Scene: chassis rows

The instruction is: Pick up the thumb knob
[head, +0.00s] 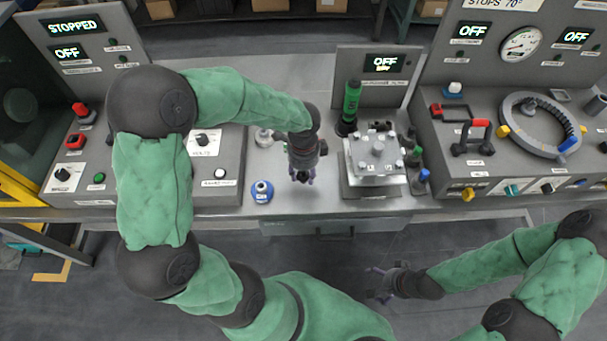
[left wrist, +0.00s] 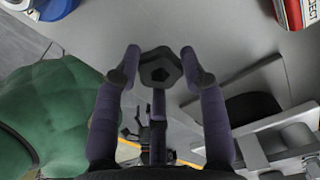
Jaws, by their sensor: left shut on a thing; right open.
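The thumb knob (left wrist: 160,68) is a dark, faceted knob. In the head view my left gripper (head: 303,178) points down over the bench, left of the metal fixture, and mostly hides the knob. My left gripper is shut on the knob. My right gripper (head: 377,284) is open and empty, low in front of the bench and away from the objects.
A metal fixture (head: 362,168) with studs stands right of my left gripper, with a green-and-black bottle (head: 350,108) behind it. A blue-and-white round item (head: 262,191) is to the left. Control consoles (head: 224,160) flank the bench.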

